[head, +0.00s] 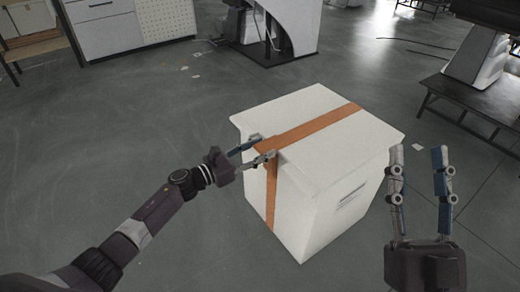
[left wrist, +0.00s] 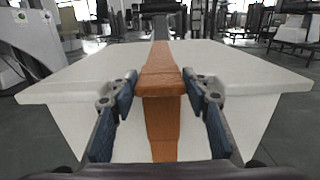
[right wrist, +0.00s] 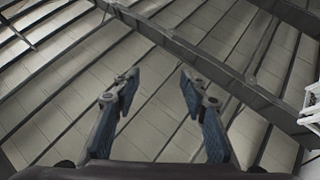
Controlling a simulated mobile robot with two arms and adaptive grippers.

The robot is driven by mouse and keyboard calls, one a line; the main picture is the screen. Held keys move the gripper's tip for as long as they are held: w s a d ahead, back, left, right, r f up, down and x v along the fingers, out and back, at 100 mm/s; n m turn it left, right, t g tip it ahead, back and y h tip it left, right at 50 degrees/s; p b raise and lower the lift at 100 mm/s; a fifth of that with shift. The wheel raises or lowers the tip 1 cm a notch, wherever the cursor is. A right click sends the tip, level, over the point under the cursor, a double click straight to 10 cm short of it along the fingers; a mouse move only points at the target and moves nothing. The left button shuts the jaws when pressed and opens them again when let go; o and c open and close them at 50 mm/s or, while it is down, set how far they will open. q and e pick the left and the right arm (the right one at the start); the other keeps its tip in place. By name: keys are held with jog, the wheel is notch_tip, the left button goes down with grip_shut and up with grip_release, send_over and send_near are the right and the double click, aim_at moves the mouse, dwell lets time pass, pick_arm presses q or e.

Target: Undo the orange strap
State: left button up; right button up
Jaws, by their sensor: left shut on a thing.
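The orange strap (head: 318,124) runs across the top of a white box (head: 275,105) and down its near left side. In the left wrist view the strap (left wrist: 163,130) has a thicker orange piece, perhaps a buckle, at the box's top edge. My left gripper (head: 265,147) is at that edge, with one finger on each side of the thicker piece, shut on the strap. It also shows in the left wrist view (left wrist: 159,82). My right gripper (head: 418,152) is open and empty, fingers pointing up, at the right of the box in the picture. The strap's far side is hidden.
The box stands on a grey floor (head: 120,140) with free room around it. A white cabinet (head: 105,28) stands at the back left, and a dark low bench (head: 470,105) at the right.

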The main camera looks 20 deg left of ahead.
pick_arm(q)
grip_shut()
